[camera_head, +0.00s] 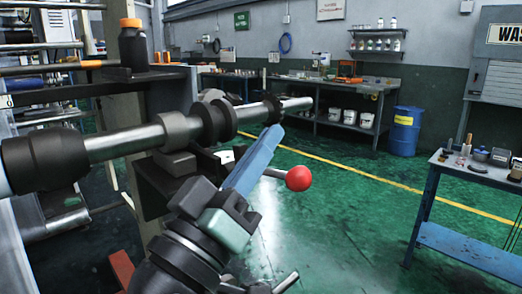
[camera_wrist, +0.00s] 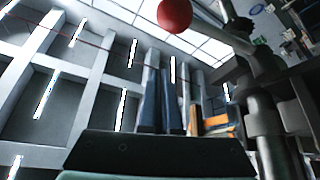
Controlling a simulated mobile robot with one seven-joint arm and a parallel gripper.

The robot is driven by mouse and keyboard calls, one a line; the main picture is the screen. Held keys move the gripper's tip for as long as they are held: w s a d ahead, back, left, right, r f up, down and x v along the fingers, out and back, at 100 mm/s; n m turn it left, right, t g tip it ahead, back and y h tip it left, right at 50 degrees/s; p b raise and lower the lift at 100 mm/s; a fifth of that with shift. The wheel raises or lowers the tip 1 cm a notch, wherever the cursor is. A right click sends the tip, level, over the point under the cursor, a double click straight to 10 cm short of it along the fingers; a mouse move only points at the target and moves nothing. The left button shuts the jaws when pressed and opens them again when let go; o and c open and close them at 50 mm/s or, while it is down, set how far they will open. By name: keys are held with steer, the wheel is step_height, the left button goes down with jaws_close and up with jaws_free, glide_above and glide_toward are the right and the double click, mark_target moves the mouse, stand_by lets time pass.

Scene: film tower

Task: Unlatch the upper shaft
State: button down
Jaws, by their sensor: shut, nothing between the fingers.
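The upper shaft (camera_head: 127,140) is a steel bar with dark collars, running from the left to a free end near the picture's middle. A red ball knob (camera_head: 298,178) sits on a short metal lever (camera_head: 270,172) below the shaft, beside its dark bracket (camera_head: 160,187). My gripper (camera_head: 276,134) has blue fingers, shut and empty, pointing up in front of the lever and just left of the knob. In the wrist view the red knob (camera_wrist: 174,14) lies beyond the fingertips (camera_wrist: 160,72), apart from them. My fingers hide part of the lever.
A dark bottle with an orange cap (camera_head: 131,45) stands on the machine behind the shaft. A blue-legged table (camera_head: 470,172) stands at right. A blue drum (camera_head: 405,131) and workbench are farther back. Green floor is clear between.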

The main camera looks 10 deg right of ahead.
steer(key=b+v, duration=0.1)
steer(key=v, duration=0.8)
steer(key=shift+f, duration=0.45)
steer(key=shift+w+a, duration=0.1)
steer(key=shift+w, duration=0.1)
steer(key=s+r+n+t+y+p, duration=0.1)
steer(key=r+t+y+p, duration=0.3)
steer(key=r+p, duration=1)
steer(key=s+r+n+t+y+p, duration=0.1)
steer(key=r+t+y+p, duration=0.4)
steer(key=r, duration=2.6)
steer(key=s+y+p, duration=0.1)
steer(key=y+p, duration=0.5)
steer(key=p, duration=0.4)
steer(key=shift+s, duration=0.25)
